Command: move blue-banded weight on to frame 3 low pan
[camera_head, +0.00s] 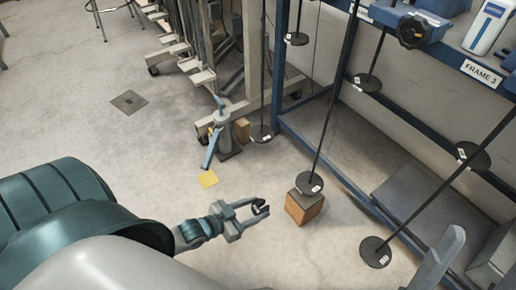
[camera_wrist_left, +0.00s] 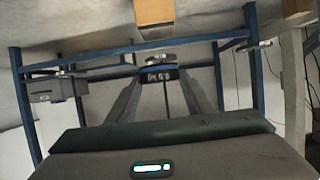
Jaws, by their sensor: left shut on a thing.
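My left gripper (camera_head: 262,207) is shut on a small dark weight (camera_head: 259,206), held above the floor left of the wooden block. In the left wrist view, the weight (camera_wrist_left: 160,76) sits between the finger ends and seems to show a blue band. The FRAME 3 label (camera_head: 482,73) is on the blue rail at upper right. Black disc pans hang on dark rods: one (camera_head: 310,183) by the wooden block, one lower (camera_head: 375,252), others higher (camera_head: 473,155) and (camera_head: 368,83). I cannot tell which is the low pan. A pale finger-like part (camera_head: 452,247) at lower right may be my right gripper.
A wooden block with a dark top (camera_head: 305,207) stands on the floor. Blue frame posts and slanting rods fill the right side. Floor at left is mostly clear.

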